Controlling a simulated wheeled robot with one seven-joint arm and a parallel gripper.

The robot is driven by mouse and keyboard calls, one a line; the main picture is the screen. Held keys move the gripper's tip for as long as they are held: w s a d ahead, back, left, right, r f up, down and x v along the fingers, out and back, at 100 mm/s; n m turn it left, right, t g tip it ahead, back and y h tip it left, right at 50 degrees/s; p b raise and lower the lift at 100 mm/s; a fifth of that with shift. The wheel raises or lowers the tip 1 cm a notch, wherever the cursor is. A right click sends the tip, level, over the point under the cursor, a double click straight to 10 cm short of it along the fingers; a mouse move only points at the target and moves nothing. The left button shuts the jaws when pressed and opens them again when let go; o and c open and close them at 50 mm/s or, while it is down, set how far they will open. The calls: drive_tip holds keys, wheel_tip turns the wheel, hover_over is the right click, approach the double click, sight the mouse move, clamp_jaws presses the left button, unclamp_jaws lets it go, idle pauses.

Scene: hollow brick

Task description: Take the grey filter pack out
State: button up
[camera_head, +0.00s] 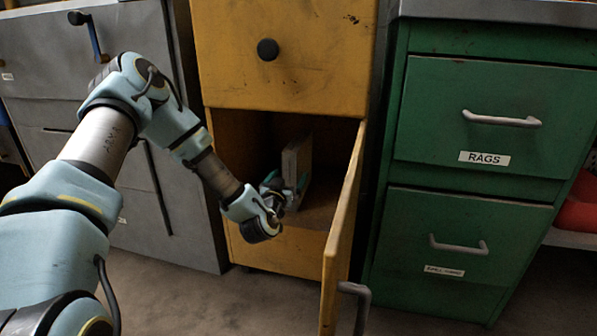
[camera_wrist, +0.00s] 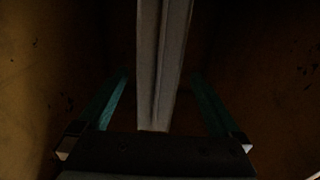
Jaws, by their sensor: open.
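The grey filter pack (camera_head: 297,162) stands upright inside the open lower compartment of the yellow cabinet (camera_head: 240,135). Its narrow edge faces my gripper (camera_head: 287,190), which is inside the compartment opening at the pack's near edge. In the wrist view the grey filter pack (camera_wrist: 162,60) runs up the middle as a pale vertical strip. My gripper (camera_wrist: 162,85) is open, with one teal finger on each side of the pack and a dark gap visible on both sides. The pack's far end is hidden in shadow.
The cabinet's yellow door (camera_head: 342,235) stands open to the right of my gripper, with a grey handle (camera_head: 354,300). A closed yellow drawer (camera_head: 285,60) is above the opening. A green drawer unit (camera_head: 480,170) stands right, grey cabinets (camera_head: 150,215) left.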

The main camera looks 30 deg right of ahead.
drive_tip(key=b+x, duration=0.2)
drive_tip(key=x, duration=0.2)
drive_tip(key=shift+w+d+r, duration=0.1)
drive_tip(key=shift+d+r, duration=0.05)
drive_tip(key=shift+d, duration=0.2)
clamp_jaws()
drive_tip(key=shift+r, duration=0.15)
idle(0.5)
